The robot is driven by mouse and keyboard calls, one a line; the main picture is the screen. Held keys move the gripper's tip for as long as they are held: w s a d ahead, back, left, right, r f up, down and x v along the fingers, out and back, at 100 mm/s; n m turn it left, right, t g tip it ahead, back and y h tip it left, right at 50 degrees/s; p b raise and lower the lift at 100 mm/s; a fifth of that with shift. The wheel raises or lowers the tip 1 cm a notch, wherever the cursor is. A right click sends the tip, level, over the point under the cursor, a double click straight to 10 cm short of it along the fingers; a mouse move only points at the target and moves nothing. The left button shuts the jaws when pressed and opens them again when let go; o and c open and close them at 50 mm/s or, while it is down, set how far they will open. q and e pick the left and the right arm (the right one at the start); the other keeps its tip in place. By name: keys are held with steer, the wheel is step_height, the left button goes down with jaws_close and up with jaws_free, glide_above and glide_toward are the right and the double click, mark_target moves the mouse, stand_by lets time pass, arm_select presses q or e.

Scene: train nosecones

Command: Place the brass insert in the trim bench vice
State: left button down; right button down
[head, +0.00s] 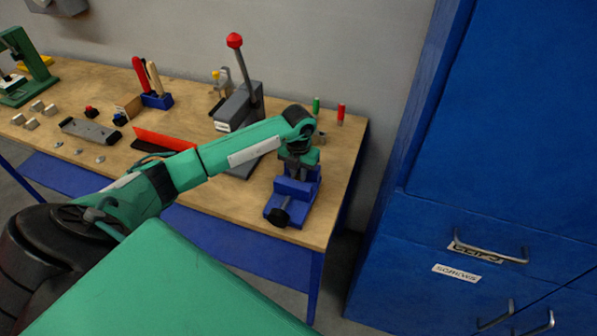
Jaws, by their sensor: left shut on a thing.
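The blue trim bench vice (293,196) stands near the right end of the wooden bench, its round black knob toward the front edge. My left arm reaches across the bench from the left and bends down over the vice. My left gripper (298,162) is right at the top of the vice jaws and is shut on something. The held thing is hidden by the gripper and wrist; it is probably the brass insert, but I cannot make it out. Whether it touches the jaws cannot be told. My right gripper is out of view.
A lever press (240,105) with a red knob stands behind my forearm. Green (316,106) and red (340,114) cylinders stand at the back right. A tool holder (156,100), a red strip (165,138) and small parts lie left. Blue cabinets (480,200) stand right of the bench (345,150).

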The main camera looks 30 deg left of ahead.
arm_select(q)
steer(key=shift+f, duration=0.35)
steer(key=shift+f+b, duration=0.25)
steer(key=shift+b, duration=0.05)
steer(key=c, duration=1.3)
jaws_free()
steer(key=shift+r, duration=0.1)
steer(key=shift+c, duration=0.2)
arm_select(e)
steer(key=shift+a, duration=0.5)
arm_select(q)
steer(key=shift+r, duration=0.1)
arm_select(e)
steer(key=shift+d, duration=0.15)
